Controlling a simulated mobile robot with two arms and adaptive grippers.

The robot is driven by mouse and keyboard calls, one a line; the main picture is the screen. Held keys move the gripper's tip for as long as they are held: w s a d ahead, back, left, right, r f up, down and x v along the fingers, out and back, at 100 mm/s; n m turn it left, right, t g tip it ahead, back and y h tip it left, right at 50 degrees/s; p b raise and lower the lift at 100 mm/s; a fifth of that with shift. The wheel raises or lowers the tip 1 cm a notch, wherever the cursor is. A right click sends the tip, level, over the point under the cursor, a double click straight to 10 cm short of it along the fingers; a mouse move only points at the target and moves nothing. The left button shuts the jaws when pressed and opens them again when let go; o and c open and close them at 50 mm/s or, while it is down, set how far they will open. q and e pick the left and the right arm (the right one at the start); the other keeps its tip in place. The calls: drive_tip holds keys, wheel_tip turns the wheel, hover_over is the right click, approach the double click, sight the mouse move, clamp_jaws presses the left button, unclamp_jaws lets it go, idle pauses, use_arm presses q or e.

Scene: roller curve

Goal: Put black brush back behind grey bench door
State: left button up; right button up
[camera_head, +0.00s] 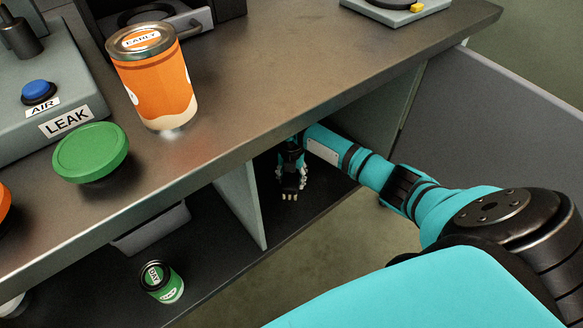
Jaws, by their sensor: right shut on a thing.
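The grey bench (330,80) has an open compartment under its top. The grey door (500,115) is swung open at the right. My right arm comes in from the right and reaches under the bench top. My right gripper (291,182) is inside the compartment, pointing down just above its dark floor, and is shut on a small dark thing with pale tips, which appears to be the black brush (289,194). Most of it is hidden by the fingers, and I cannot tell if it touches the floor. My left gripper is not in view.
An upright divider (241,200) stands left of my gripper. A green-labelled can (161,282) and a grey bin (150,228) are left of it. An orange can (155,80), a green lid (91,152) and a leak tester (50,95) are on the top.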

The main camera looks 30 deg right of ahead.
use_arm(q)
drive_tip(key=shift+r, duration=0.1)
use_arm(e)
drive_tip(key=shift+r, duration=0.1)
drive_tip(key=o, duration=1.1)
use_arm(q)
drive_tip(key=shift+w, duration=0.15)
use_arm(e)
wheel_tip(320, 180, up, 7)
drive_tip(key=shift+f+p, duration=0.2)
drive_tip(key=shift+p, duration=1)
wheel_tip(320, 180, up, 6)
drive_tip(key=shift+f+p, duration=0.25)
drive_tip(key=shift+p, duration=0.35)
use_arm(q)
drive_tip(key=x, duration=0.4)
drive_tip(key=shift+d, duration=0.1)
use_arm(e)
drive_tip(key=shift+s+f, duration=0.1)
drive_tip(key=shift+f, duration=0.05)
